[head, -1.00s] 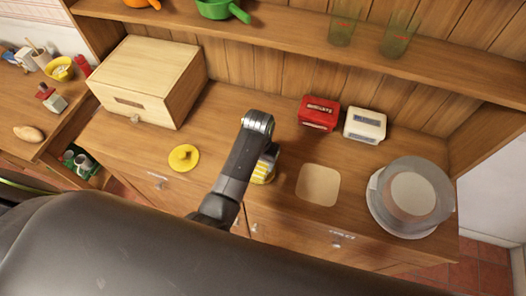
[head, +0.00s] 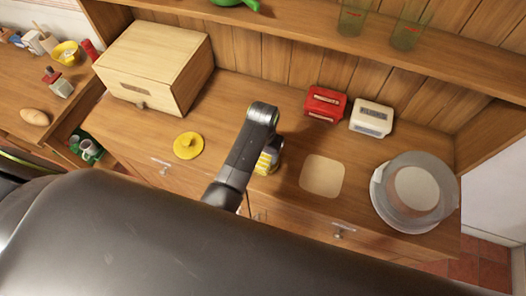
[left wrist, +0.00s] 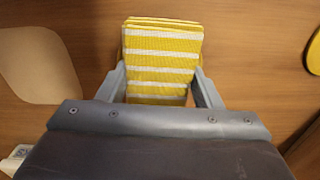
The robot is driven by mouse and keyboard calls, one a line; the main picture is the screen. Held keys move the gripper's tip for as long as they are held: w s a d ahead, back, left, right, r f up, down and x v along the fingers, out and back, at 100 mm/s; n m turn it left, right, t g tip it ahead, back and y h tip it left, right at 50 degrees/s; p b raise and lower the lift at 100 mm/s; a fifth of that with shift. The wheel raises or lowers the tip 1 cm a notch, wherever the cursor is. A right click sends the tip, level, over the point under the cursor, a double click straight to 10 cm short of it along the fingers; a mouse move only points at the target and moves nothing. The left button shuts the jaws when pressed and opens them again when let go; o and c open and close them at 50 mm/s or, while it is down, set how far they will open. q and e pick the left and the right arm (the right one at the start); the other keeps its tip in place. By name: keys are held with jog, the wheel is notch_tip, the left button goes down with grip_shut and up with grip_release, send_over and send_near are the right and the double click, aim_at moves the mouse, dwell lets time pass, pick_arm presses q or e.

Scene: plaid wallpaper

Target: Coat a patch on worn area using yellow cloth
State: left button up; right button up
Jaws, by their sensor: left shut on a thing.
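The worn area (head: 322,176) is a pale, rounded-square patch on the wooden counter. It also shows at the left of the left wrist view (left wrist: 40,65). The yellow cloth (head: 264,164) with white stripes is left of the patch in the head view, partly hidden by my arm. In the left wrist view the folded cloth (left wrist: 160,50) is between the fingers. My left gripper (head: 269,152) is shut on it, beside the patch and not over it. I cannot tell whether the cloth touches the counter. My right gripper is not in view.
A yellow disc with a knob (head: 188,145) lies left of the cloth. A wooden box (head: 150,62) stands at the back left. Red (head: 325,103) and white (head: 371,117) containers stand behind the patch. A translucent bowl (head: 416,190) is to its right. A shelf runs above.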

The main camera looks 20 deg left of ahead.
pick_arm(q)
jog(key=shift+s+f, duration=0.1)
jog(key=shift+f, duration=0.5)
dwell(1.6)
jog(key=shift+r, duration=0.1)
jog(key=shift+r, duration=3.5)
notch_tip(320, 180, down, 7)
